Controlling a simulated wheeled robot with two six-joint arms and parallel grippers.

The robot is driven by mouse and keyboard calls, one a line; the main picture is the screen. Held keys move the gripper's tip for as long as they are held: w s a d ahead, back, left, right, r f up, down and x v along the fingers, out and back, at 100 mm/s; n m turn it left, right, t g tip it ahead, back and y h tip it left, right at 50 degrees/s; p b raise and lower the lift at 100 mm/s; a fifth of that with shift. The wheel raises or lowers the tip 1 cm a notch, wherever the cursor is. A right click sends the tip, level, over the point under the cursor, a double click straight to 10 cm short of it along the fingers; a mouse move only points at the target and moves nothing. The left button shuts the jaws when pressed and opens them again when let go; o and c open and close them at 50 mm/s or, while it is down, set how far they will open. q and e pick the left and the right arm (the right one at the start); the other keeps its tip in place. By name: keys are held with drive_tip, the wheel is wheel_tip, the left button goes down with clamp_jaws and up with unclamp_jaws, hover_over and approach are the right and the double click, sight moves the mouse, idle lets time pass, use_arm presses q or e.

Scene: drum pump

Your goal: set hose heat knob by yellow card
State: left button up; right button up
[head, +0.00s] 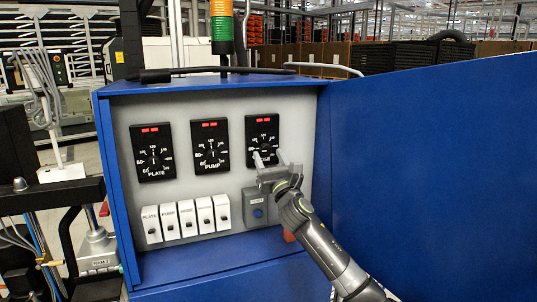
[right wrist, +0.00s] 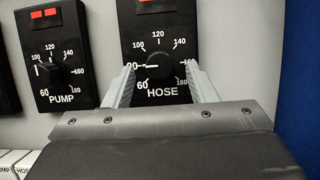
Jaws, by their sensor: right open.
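The hose panel (head: 262,128) is black with a dial and two red lit marks at its top. In the right wrist view its black hose knob (right wrist: 160,67) has a white pointer line toward the left, near the 80 mark. My right gripper (head: 270,158) is open in front of the lower part of this panel. In the right wrist view my right gripper (right wrist: 160,70) has one finger on each side of the knob; contact cannot be told. The fingers partly cover the left and right dial numbers. I see no yellow card. My left gripper is not in view.
The plate panel (head: 154,152) and pump panel (head: 210,146) are to the left. Several white labelled switches (head: 187,218) and a grey box with a blue button (head: 257,210) sit below. A blue side panel (head: 430,170) stands close to the right of my right arm.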

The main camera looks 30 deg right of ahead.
drive_tip(key=shift+w+d+r, duration=0.15)
drive_tip(key=shift+w+r, duration=0.05)
drive_tip(key=shift+w, duration=0.3)
drive_tip(key=c, duration=1)
drive_tip(key=shift+o, duration=0.2)
